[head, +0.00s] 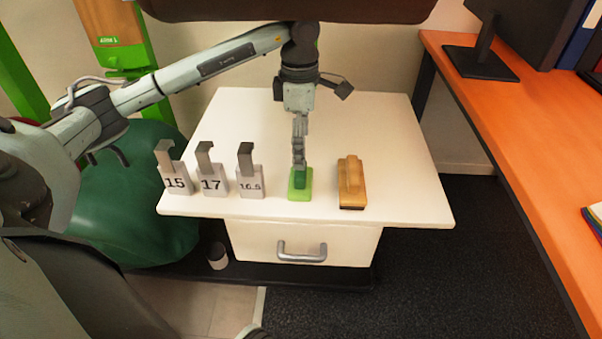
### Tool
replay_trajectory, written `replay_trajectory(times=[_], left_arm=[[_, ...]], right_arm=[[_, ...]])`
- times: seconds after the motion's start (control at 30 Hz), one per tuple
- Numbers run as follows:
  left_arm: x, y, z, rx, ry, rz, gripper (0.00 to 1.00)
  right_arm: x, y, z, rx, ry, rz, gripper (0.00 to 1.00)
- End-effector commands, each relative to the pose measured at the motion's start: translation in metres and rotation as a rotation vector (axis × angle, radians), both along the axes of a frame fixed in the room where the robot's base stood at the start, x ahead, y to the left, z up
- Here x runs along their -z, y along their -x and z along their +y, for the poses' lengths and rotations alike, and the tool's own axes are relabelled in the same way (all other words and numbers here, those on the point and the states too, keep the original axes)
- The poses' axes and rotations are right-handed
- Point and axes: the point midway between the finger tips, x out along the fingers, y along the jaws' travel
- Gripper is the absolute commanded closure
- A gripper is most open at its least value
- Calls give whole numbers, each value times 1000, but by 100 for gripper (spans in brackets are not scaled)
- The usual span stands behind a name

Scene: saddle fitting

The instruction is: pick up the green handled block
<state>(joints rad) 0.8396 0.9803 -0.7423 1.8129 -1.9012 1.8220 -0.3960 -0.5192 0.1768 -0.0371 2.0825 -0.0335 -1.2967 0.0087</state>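The green handled block (300,192) stands near the front edge of the white cabinet top, between the grey piece marked 16.5 and a wooden block. My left gripper (299,170) comes down from above and its fingertips are at the block's darker green handle. The fingers look close together around or against the handle. They cover part of it, and I cannot tell whether they grip it. The block appears to rest on the cabinet top. My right gripper is not in view.
Grey pieces marked 15 (177,182), 17 (212,184) and 16.5 (249,182) stand left of the block. A wooden handled block (351,184) stands close on the right. The white cabinet top (405,180) is clear further right. An orange desk (500,110) is at right.

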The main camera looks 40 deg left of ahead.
Motion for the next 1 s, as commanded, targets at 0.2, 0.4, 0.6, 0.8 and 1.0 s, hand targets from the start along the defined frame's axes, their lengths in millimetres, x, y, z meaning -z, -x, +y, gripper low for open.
replay_trajectory(times=[0.2, 0.4, 0.6, 0.8, 1.0], left_arm=[[23, 2, 4, -1, -15, 8, 16], [50, 6, 3, -1, -13, 10, 16], [73, 5, 3, 0, -10, 5, 16], [75, 5, 3, 0, -10, 4, 16], [74, 5, 3, 0, -10, 4, 34]], right_arm=[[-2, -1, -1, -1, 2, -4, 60], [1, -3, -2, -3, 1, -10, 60], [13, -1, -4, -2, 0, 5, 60], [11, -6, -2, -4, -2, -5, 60], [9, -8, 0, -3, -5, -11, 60]])
